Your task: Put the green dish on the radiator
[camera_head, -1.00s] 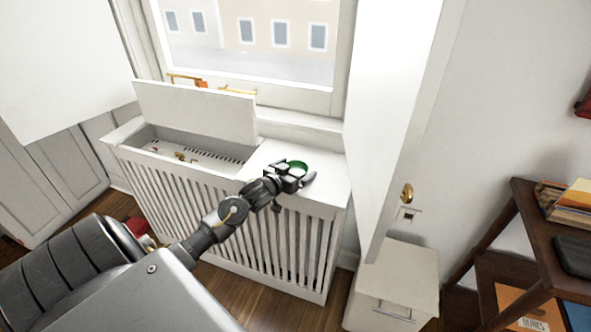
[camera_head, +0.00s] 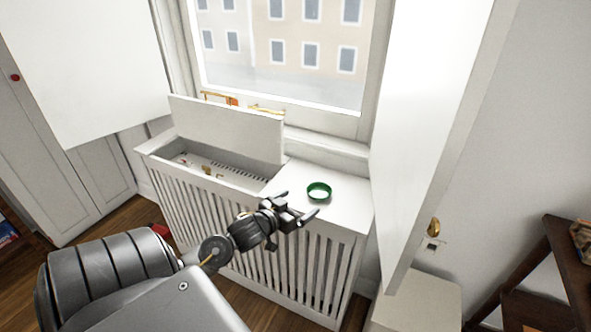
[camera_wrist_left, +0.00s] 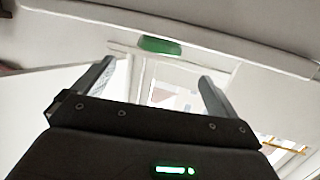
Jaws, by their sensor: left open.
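The green dish (camera_head: 319,191) is a small round dish with a green rim. It rests on the flat white top of the radiator cover (camera_head: 345,212), on the right part. My left gripper (camera_head: 300,205) is open and empty, just in front of and to the left of the dish, apart from it. In the left wrist view the green dish (camera_wrist_left: 160,46) shows beyond the two spread fingers of the gripper (camera_wrist_left: 155,75). My right gripper is in neither view.
The radiator cover's left part has a raised white lid (camera_head: 228,128) over an open recess (camera_head: 215,168) with a brass valve. A tall white panel (camera_head: 425,130) stands at the right. A white cabinet (camera_head: 418,300) and a dark shelf (camera_head: 570,275) are at lower right.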

